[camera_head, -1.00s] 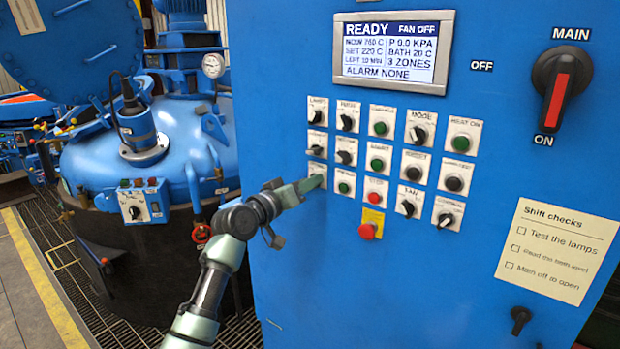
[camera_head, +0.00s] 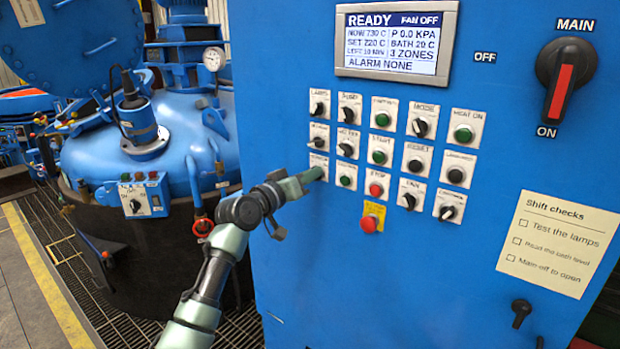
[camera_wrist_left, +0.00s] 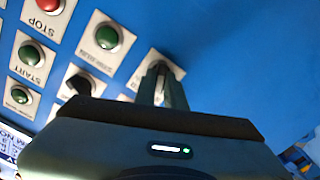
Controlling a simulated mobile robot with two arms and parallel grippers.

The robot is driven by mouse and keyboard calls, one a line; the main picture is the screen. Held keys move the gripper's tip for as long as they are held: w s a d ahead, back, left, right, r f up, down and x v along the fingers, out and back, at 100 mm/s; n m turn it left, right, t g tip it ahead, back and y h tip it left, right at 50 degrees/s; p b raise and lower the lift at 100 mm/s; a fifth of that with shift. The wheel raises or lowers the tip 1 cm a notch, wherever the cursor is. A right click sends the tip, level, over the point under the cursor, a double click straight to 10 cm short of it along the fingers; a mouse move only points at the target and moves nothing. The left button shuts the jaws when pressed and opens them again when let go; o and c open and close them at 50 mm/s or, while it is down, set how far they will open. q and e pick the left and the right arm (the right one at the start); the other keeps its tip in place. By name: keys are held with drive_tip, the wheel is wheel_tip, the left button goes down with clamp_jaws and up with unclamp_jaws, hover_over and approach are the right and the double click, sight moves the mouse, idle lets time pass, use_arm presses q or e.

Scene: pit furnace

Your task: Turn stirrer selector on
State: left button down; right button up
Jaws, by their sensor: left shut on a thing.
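My left gripper (camera_head: 312,175) reaches the lower-left switch of the control panel. In the left wrist view its fingers (camera_wrist_left: 160,88) are shut on a dark selector knob (camera_wrist_left: 163,68) on a white plate. That plate's label (camera_head: 318,159) is too small and blurred to read, so I cannot confirm that it is the stirrer selector. The gripper hides most of the knob, so its setting cannot be told. My right gripper is not in view.
Close by are a green button (camera_head: 345,181), a red stop button (camera_head: 376,190) and a red mushroom button (camera_head: 369,224). A display (camera_head: 395,42) reads READY, FAN OFF. A main switch (camera_head: 562,78) is at upper right. A blue furnace vessel (camera_head: 100,160) stands left.

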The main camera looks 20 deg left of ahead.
use_arm(q)
drive_tip(key=shift+s+d+f+m+b, duration=0.1)
drive_tip(key=shift+m+b, duration=1.4)
drive_tip(key=shift+m, duration=1.25)
drive_tip(key=shift+d+m+b, duration=0.1)
drive_tip(key=shift+m+b, duration=1.4)
drive_tip(key=shift+m, duration=1.25)
drive_tip(key=c, duration=1.5)
unclamp_jaws()
drive_tip(key=b+v, duration=0.2)
drive_tip(key=v, duration=0.5)
drive_tip(key=shift+s+a+b, duration=0.15)
drive_tip(key=shift+s+b, duration=0.15)
drive_tip(key=shift+s, duration=0.05)
